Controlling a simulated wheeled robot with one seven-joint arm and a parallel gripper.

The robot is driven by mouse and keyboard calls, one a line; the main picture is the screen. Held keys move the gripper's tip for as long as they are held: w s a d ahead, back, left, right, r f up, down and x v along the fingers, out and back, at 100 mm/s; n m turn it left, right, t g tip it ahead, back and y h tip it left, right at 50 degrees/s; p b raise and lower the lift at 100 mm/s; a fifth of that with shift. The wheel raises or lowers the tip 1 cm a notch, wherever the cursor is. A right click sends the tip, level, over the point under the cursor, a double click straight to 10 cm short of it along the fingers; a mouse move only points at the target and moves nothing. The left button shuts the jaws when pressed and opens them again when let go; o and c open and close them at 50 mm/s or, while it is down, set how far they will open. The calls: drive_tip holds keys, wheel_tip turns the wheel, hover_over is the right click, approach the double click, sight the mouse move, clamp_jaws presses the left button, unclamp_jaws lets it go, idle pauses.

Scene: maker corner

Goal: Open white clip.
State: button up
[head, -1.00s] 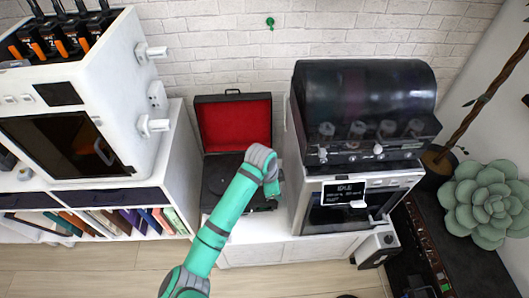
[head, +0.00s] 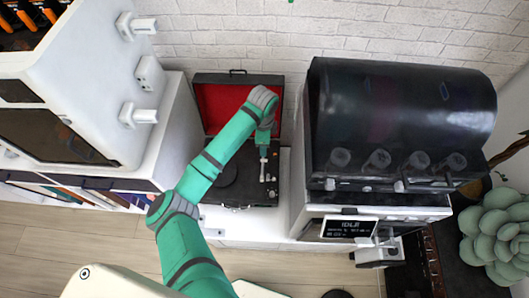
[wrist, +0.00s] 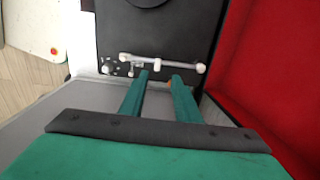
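The record player (head: 232,204) stands open in the head view, with its red-lined lid (head: 225,104) raised. Its white tonearm (head: 264,166) lies along the right side of the deck, and it also crosses the top of the wrist view (wrist: 168,63). A small whitish fitting (wrist: 131,69) beside the tonearm's left part may be the white clip; it is too small to tell whether it is open. My gripper (wrist: 158,77) is open and empty, its two teal fingers apart, with tips just short of the tonearm in the picture. Contact cannot be told.
A dark-hooded machine (head: 400,120) stands close on the right of the record player. A white cabinet-like machine (head: 90,90) with protruding knobs stands on the left. The raised lid is close on the right in the wrist view. A brick wall is behind.

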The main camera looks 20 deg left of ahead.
sight(263, 160)
drive_tip(key=f, duration=0.7)
drive_tip(key=shift+s+a+f, duration=0.1)
drive_tip(key=shift+s+f, duration=0.3)
drive_tip(key=shift+w+f, duration=0.1)
drive_tip(key=shift+f, duration=0.3)
clamp_jaws()
